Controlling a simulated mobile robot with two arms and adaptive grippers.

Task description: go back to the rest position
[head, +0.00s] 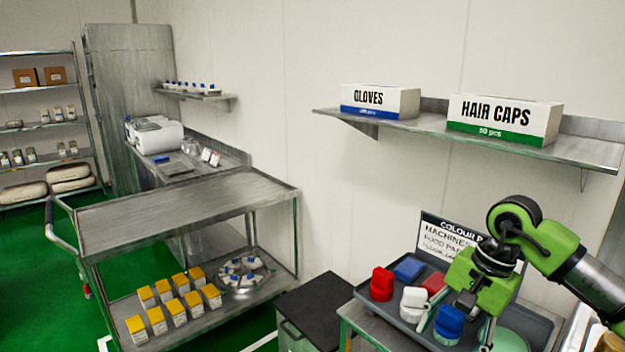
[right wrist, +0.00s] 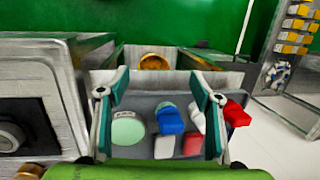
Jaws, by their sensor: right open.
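My right gripper (head: 462,318) hangs over the grey tray (head: 537,318) at the lower right of the head view. In the right wrist view the fingers of the right gripper (right wrist: 160,88) are spread wide with nothing between them. Beyond them on the tray (right wrist: 143,100) are a blue item (right wrist: 170,120), a pale green round item (right wrist: 127,129) and a red item (right wrist: 236,114). The head view shows red (head: 381,284), white (head: 413,304) and blue (head: 449,321) items on the tray. The gripper partly hides the tray. My left gripper is out of view.
A colour sign (head: 440,238) stands behind the tray, close to my right arm. A wall shelf (head: 590,150) with glove (head: 380,101) and hair cap (head: 505,119) boxes is above. A steel cart (head: 180,212) stands left. A dark-topped cabinet (head: 322,305) adjoins the tray table.

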